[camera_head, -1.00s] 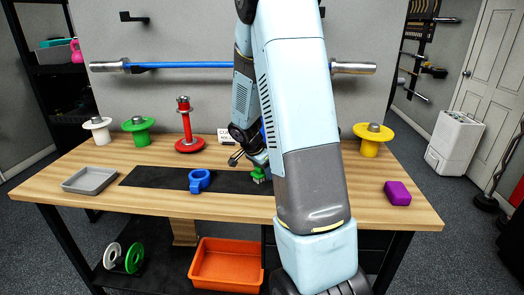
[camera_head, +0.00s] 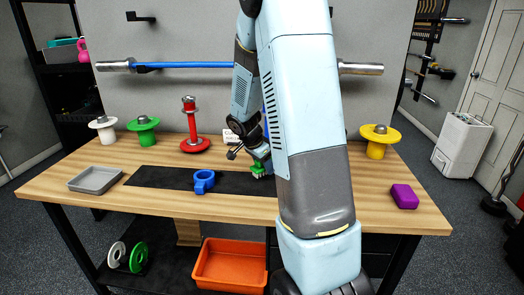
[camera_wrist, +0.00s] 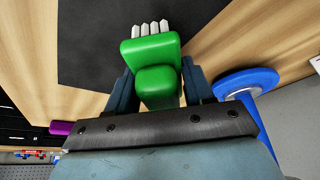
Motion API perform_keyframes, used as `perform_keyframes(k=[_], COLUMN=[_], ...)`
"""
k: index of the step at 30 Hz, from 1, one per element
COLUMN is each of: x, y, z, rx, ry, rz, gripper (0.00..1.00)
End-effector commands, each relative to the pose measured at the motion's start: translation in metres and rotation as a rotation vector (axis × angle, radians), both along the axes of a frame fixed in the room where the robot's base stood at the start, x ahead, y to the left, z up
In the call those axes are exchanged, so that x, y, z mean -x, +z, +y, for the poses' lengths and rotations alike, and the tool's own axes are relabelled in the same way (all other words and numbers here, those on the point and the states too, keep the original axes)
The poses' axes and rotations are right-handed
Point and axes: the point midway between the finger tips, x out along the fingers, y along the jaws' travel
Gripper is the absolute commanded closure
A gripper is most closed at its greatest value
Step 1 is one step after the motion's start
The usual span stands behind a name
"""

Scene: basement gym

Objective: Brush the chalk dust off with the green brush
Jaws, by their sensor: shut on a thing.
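The green brush (camera_wrist: 152,55) has a green body and white bristles. My gripper (camera_wrist: 157,85) is shut on it, one finger on each side, and the bristles point away from my wrist. The brush also shows in the head view (camera_head: 259,168), over the right part of the black mat (camera_head: 160,177) on the wooden bench. I cannot tell whether the bristles touch the mat. No chalk dust can be made out in either view. My arm hides part of the bench behind and right of the brush.
A blue collar (camera_head: 204,181) sits on the mat. A grey tray (camera_head: 95,180) is left, a purple block (camera_head: 404,196) right. White (camera_head: 103,130), green (camera_head: 143,133), red (camera_head: 194,143) and yellow (camera_head: 380,135) stands line the back. A blue disc (camera_wrist: 245,83) is near my gripper.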

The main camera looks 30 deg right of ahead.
Motion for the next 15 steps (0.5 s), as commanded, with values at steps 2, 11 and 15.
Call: perform_keyframes(k=[2, 11, 15], x=[0.000, 0.000, 0.000], y=[0.006, 0.033, 0.046], z=[0.003, 0.003, 0.002], rx=[-0.001, -0.001, 0.000], ry=[0.004, 0.005, 0.004], rz=[0.001, 0.001, 0.002], gripper=[0.77, 0.77, 0.77])
